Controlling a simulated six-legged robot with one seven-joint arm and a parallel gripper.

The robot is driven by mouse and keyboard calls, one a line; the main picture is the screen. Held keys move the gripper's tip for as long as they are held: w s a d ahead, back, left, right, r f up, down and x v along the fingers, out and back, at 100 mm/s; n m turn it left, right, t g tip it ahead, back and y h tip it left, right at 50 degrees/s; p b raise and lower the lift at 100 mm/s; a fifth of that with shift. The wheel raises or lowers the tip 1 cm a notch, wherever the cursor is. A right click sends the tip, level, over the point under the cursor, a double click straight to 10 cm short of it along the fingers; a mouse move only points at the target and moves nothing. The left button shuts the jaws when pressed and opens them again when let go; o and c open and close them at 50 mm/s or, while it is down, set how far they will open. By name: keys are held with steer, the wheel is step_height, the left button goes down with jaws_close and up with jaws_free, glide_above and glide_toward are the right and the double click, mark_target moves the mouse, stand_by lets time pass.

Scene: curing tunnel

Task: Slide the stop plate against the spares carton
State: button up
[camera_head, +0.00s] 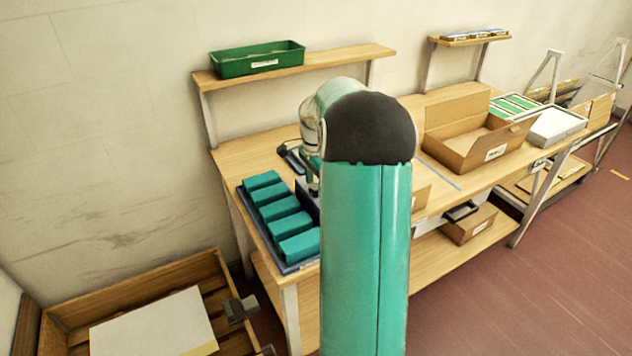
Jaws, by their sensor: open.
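My teal arm with its dark joint cover stands across the middle of the view and hides part of the bench. My gripper (313,184) shows only partly, left of the arm, low beside the teal blocks; it is open. A dark upright plate (306,197), possibly the stop plate, shows beside the blocks, close to the gripper; whether they touch is unclear. An open cardboard carton (455,147) with a white label stands on the bench to the right. A brown box edge (421,197) shows just right of my arm. I cannot read which is the spares carton.
Several teal blocks (272,207) lie in a row on a dark tray at the bench's left end. A green bin (257,62) sits on the raised shelf. A white-topped box (557,125) stands far right. A small carton (470,224) lies on the lower shelf.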

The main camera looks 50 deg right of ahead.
jaws_close()
steer(key=shift+s+d, duration=0.2)
steer(key=shift+d, duration=0.45)
steer(key=shift+s+d, duration=0.25)
steer(key=shift+d, duration=0.35)
steer(key=shift+s+d, duration=0.2)
steer(key=shift+d, duration=0.45)
jaws_free()
steer(key=shift+r, duration=0.15)
step_height(320, 180, up, 14)
